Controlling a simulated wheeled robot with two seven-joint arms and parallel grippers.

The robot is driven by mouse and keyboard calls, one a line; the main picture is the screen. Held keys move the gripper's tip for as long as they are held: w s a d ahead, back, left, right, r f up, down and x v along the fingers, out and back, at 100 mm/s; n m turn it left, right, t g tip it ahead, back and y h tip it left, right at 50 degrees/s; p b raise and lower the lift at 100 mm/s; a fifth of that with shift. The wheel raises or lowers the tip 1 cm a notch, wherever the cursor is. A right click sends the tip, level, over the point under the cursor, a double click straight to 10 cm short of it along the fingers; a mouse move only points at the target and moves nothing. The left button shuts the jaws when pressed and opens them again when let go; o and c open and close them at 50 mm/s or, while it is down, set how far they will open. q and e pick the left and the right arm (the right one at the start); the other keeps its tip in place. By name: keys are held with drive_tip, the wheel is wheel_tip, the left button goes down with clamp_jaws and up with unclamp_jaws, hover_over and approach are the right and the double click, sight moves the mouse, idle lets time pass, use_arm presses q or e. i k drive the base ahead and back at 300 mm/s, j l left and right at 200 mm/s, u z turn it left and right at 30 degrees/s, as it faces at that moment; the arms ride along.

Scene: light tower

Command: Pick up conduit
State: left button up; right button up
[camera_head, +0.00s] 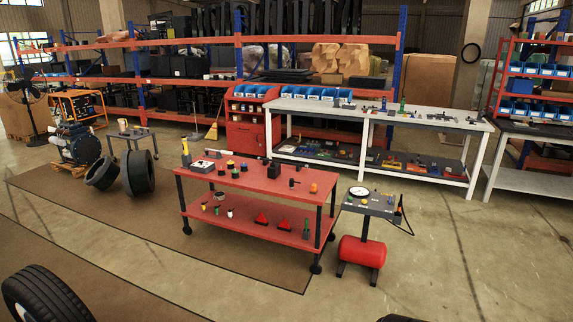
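I cannot clearly identify the conduit at this distance. A red two-level cart (240,184) stands in the middle of the view with several small items on it. A short pale rod-like piece (217,152) lies near its back left edge, but it is too small to tell whether it is conduit. A long white workbench (400,122) behind the cart carries several small parts, also too small to name. Neither of my grippers shows in this view.
A grey stand (370,204) with a red tank (362,252) is right of the cart. Blue-orange shelving (200,80) fills the back. Open floor (460,260) lies at the right front.

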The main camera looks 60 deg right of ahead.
sight(259, 159)
drive_tip(key=i+l+z, duration=0.15)
drive_tip(key=l+z, duration=0.25)
drive_tip(key=i+l+z, duration=0.15)
drive_tip(key=z, duration=0.25)
drive_tip(key=i+l+z, duration=0.2)
drive_tip(key=z, duration=0.2)
